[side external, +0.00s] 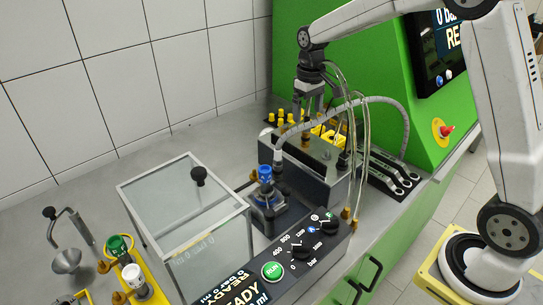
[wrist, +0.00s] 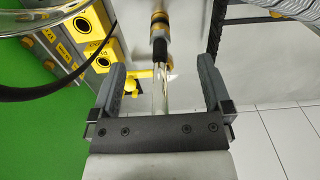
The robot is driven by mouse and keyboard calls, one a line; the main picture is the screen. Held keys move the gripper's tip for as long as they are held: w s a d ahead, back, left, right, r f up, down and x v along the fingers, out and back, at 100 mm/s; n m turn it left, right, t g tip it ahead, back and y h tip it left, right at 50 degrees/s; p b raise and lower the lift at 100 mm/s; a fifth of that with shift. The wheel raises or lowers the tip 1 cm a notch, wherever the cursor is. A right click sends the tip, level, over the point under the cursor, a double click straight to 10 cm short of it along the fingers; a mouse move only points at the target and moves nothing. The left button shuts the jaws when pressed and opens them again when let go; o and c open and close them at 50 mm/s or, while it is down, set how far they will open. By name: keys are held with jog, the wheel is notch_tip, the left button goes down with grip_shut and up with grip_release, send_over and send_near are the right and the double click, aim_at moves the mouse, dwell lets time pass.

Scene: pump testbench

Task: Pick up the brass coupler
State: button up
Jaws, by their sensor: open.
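My gripper (wrist: 162,65) is open in the wrist view, with its two dark fingers apart. Between them in the picture runs a clear tube (wrist: 161,92) with a black sleeve. A brass-coloured ring (wrist: 158,32), which looks like the brass coupler, sits at the sleeve's far end, beyond the fingertips. I cannot tell whether the fingers stand around the tube or above it. In the side external view my gripper (side external: 309,108) points down over the back of the bench, near the yellow-topped fittings (side external: 287,118). I cannot pick out the coupler there for certain.
Clear hoses (side external: 367,130) and a grey ribbed hose (side external: 385,100) hang close to my gripper. A dark metal block (side external: 305,170) stands below it. The green cabinet (side external: 380,75) rises behind. A clear-topped box (side external: 180,205) and a control panel (side external: 275,275) are in front.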

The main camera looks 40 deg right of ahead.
jog(key=shift+r, duration=0.1)
jog(key=c, duration=0.3)
jog(key=shift+c, duration=0.2)
jog(key=n, duration=1.1)
jog(key=shift+w, duration=0.1)
jog(key=n, duration=0.4)
jog(key=shift+r, duration=0.1)
